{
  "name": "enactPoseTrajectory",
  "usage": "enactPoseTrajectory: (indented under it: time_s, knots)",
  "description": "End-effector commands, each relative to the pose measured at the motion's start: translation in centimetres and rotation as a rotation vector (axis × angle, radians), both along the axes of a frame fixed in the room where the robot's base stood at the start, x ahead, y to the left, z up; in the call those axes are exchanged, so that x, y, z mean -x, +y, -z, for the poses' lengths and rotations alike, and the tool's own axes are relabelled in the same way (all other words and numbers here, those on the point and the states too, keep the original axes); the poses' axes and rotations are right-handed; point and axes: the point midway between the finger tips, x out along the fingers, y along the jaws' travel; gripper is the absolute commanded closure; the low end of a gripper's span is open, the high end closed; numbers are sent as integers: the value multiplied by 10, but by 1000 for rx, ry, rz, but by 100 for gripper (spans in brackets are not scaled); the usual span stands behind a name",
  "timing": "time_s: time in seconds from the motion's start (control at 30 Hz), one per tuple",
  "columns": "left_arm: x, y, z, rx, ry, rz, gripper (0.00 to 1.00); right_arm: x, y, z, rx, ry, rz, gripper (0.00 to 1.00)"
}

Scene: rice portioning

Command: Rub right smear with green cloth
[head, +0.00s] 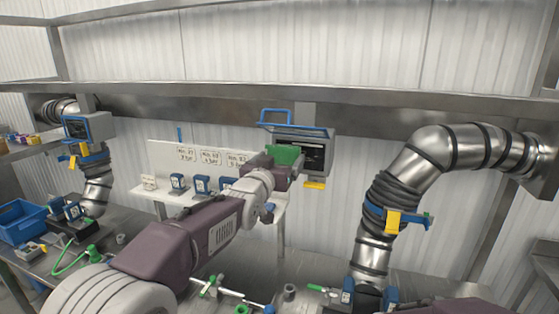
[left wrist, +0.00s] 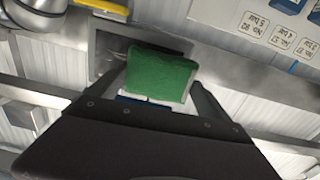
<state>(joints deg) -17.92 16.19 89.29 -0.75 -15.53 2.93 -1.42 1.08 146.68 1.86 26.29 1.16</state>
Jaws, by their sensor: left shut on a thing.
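My left gripper (head: 281,170) is shut on the green cloth (head: 284,154), which is held up at the left part of a grey box with a dark screen (head: 315,157). In the left wrist view the cloth (left wrist: 160,75) sits between the two fingers and covers part of the dark panel (left wrist: 112,42). I cannot tell whether the cloth touches the screen. I cannot make out a smear; the cloth and gripper hide part of the screen. My right gripper is not in view.
A steel beam (head: 230,97) runs above the box. A second screened box (head: 88,128) hangs at the left. A white shelf with labels (head: 208,158) stands behind my left arm. A ribbed steel pipe (head: 378,215) stands at the right. A blue crate (head: 20,222) sits far left.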

Motion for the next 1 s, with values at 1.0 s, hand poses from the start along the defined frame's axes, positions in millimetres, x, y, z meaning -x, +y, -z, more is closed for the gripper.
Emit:
enactPoseTrajectory:
  time_s: [1.0]
  knots:
    - [-18,-6,-1,0,-1,0,42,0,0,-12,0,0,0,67]
